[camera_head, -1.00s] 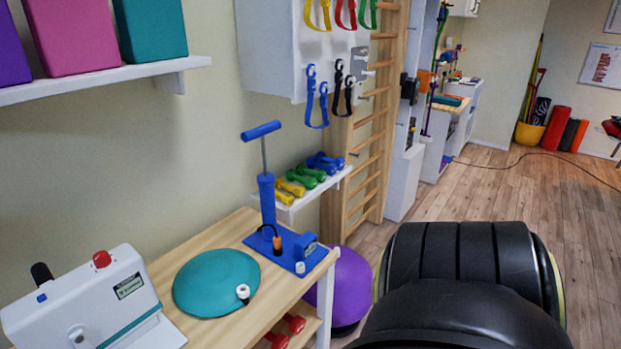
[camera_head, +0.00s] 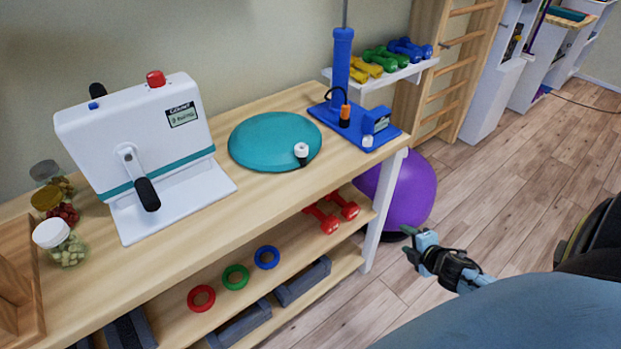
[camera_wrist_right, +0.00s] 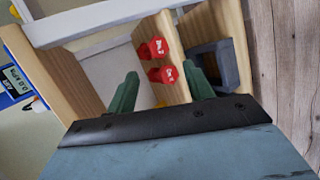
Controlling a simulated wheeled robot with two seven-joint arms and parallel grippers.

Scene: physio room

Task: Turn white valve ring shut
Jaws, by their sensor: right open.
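The white valve ring (camera_head: 301,149) sits on a small valve at the right front of the teal cushion disc (camera_head: 262,138), which lies flat on the wooden bench. My right gripper (camera_head: 408,248) is in front of the bench's right end, lower right of the disc and well apart from the ring. In the right wrist view the two green fingers of my right gripper (camera_wrist_right: 161,88) stand apart with nothing between them. They point toward the bench's lower shelf. The ring is not seen in the right wrist view. My left gripper is not in view.
A blue pump (camera_head: 342,75) stands right of the disc, and a white machine (camera_head: 138,130) with a crank stands left. Red dumbbells (camera_head: 322,220) lie on the shelf below. A purple ball (camera_head: 408,192) is beside the bench leg. The bench's front edge near the disc is clear.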

